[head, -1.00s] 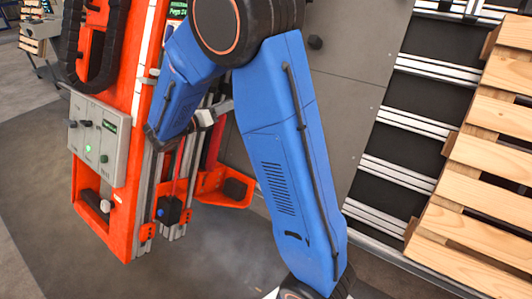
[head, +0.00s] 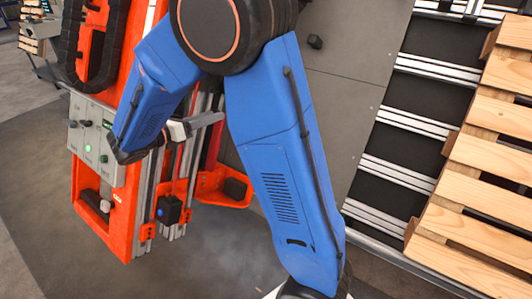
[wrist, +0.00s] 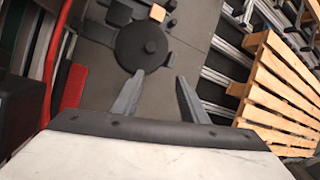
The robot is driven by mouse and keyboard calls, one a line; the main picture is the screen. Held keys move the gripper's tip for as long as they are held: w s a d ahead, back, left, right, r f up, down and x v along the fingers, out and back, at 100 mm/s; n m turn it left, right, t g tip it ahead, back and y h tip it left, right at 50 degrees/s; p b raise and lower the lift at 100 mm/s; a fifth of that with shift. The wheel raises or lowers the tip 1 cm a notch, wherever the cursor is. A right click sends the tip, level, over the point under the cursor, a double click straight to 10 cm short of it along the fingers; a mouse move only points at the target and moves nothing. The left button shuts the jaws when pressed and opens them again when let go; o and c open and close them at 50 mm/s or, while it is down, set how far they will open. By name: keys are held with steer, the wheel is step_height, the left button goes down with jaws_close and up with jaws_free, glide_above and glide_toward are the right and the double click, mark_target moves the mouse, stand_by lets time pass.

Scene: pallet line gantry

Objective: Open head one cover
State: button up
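My gripper (wrist: 160,76) is open in the wrist view, its two grey fingers apart with nothing between them. In the head view my gripper (head: 208,119) is partly hidden by my blue arm, in front of the orange machine (head: 122,222). A dark round disc with a raised knob (wrist: 142,47) lies beyond the fingertips in the wrist view, against a grey panel. I cannot tell whether it is the head one cover. No part is clearly marked as that cover, and my arm hides much of the middle of the head view.
A grey control box (head: 88,143) with knobs and a green lamp is on the orange machine. A grey panel (head: 345,95) with a black knob stands behind my arm. Wooden pallets (head: 480,195) and metal rails are at the right. The lower left floor is clear.

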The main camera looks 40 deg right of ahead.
steer(key=s+d+f+m+y, duration=0.1)
steer(key=s+d+m+y, duration=0.1)
steer(key=s, duration=0.5)
steer(key=s+d+f+m+g+y, duration=0.1)
steer(key=s+d+m+y, duration=0.1)
steer(key=s+m+y, duration=0.2)
steer(key=s+d+f+m+g+y, duration=0.1)
steer(key=s+m+y, duration=0.3)
steer(key=s, duration=0.6)
steer(key=shift+s+d+f+m, duration=0.25)
steer(key=shift+d+m, duration=0.5)
steer(key=shift+m, duration=0.65)
